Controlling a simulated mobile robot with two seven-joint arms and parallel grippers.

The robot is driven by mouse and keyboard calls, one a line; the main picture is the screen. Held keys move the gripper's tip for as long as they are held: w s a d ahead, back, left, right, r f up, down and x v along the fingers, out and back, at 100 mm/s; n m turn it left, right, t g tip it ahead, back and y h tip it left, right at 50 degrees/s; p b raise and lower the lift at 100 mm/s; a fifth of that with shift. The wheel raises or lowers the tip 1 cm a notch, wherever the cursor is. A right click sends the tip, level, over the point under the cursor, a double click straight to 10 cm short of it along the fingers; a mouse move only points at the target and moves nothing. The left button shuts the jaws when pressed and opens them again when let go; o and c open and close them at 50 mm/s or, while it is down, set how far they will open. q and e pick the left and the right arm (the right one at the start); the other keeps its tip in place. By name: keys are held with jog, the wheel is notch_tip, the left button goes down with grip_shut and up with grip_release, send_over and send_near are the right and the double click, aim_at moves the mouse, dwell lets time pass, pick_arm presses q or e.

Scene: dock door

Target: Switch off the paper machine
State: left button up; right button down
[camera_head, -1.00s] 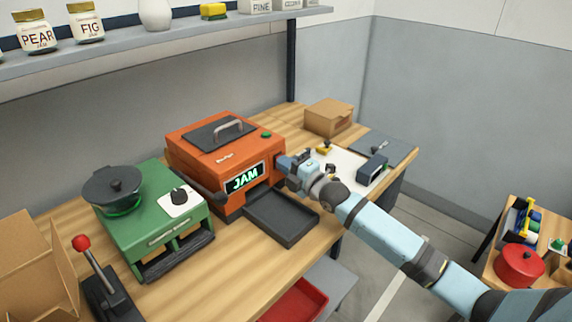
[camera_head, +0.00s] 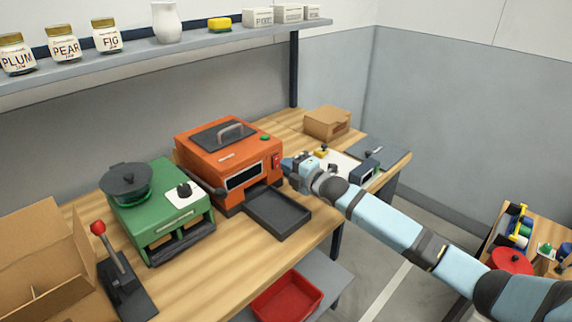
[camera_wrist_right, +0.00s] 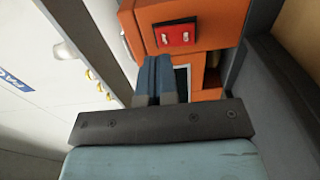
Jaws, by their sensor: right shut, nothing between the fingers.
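The orange machine (camera_head: 217,172) stands on the bench, with a handled dark lid on top and a dark tray (camera_head: 279,214) at its front. Its display window (camera_head: 243,176) is dark and shows no text. A red rocker switch (camera_head: 277,160) is at the right end of its front face. It also shows in the right wrist view (camera_wrist_right: 175,35). My right gripper (camera_head: 287,164) is shut and empty, right by the switch. In the wrist view its fingertips (camera_wrist_right: 157,60) are just below the switch; I cannot tell whether they touch. My left gripper is out of view.
A green machine (camera_head: 163,231) with a dark pot stands left of the orange one. A red-knobbed lever (camera_head: 113,252) and an open cardboard box (camera_head: 40,255) are farther left. A small cardboard box (camera_head: 327,123) stands behind my right wrist. A shelf (camera_head: 190,43) runs above.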

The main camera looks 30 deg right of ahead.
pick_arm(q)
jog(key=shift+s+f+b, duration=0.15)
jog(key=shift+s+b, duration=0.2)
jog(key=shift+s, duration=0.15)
pick_arm(e)
jog(key=r+v, duration=0.1)
jog(key=v, duration=0.9)
jog(key=shift+s+r, duration=0.3)
jog(key=shift+s, duration=0.05)
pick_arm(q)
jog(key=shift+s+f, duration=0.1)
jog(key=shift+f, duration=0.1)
